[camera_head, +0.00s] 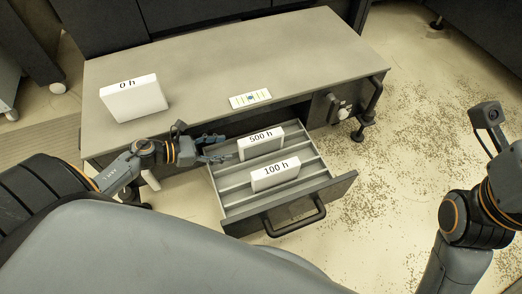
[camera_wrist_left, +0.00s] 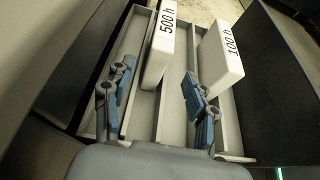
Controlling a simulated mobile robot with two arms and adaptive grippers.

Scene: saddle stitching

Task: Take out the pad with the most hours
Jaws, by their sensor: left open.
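The open drawer (camera_head: 236,209) holds two white pads standing in its slots. The pad marked 500 h (camera_head: 261,147) stands toward the back, and the pad marked 100 h (camera_head: 275,178) stands nearer the drawer front. My left gripper (camera_head: 216,149) is open and empty at the left side of the drawer, just left of the 500 h pad. In the left wrist view its fingers (camera_wrist_left: 160,92) are spread, with the 500 h pad (camera_wrist_left: 159,50) ahead of them and the 100 h pad (camera_wrist_left: 221,56) to the right.
The grey bench top (camera_head: 240,60) lies behind the drawer. A small white card (camera_head: 250,98) with coloured marks lies on it. The drawer front has a dark handle (camera_head: 294,219). Small pale bits litter the floor (camera_head: 420,110) at the right.

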